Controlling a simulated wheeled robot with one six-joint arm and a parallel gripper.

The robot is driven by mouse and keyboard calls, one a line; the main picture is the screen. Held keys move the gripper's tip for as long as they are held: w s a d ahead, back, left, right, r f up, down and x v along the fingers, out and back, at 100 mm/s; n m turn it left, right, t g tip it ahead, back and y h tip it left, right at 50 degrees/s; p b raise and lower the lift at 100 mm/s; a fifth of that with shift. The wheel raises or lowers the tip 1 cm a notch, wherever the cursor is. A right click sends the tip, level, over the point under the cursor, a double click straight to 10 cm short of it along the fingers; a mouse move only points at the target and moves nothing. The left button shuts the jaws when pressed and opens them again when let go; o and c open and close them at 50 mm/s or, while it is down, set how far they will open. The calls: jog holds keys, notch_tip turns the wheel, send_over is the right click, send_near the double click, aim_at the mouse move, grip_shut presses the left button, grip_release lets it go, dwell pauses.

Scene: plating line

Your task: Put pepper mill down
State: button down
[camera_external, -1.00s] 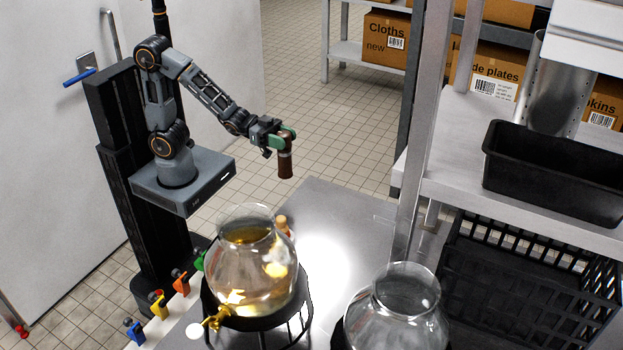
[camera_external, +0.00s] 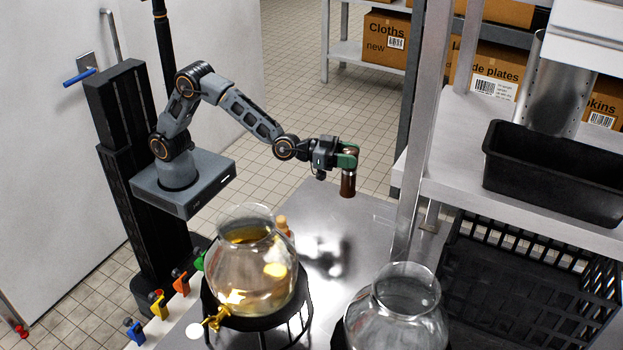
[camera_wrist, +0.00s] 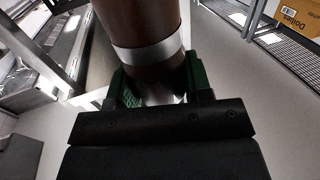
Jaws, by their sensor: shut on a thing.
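The pepper mill (camera_external: 348,184) is dark brown with a silver band. My gripper (camera_external: 347,158), with green fingers, is shut on its upper part and holds it upright above the far right part of the steel table (camera_external: 325,215). The mill's bottom looks clear of the table. In the wrist view the mill (camera_wrist: 138,18) fills the upper middle, its silver band just beyond the green fingers (camera_wrist: 158,88). The part between the fingers is partly hidden.
A glass dispenser with amber liquid (camera_external: 255,270) stands on a black stand, with a small bottle (camera_external: 282,224) behind it. A second glass jar (camera_external: 398,310) is at the front. A metal shelf (camera_external: 465,190) with a black bin (camera_external: 550,170) stands to the right.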

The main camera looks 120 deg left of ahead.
jog(key=w+f+p, duration=0.3)
jog(key=w+f, duration=0.6)
jog(key=f, duration=0.2)
jog(key=shift+w+a, duration=0.25)
jog(key=shift+a, duration=0.05)
jog(key=shift+f+b, duration=0.15)
jog(key=shift+b, duration=0.15)
jog(key=c, duration=0.5)
grip_release()
jog(key=shift+c, duration=0.2)
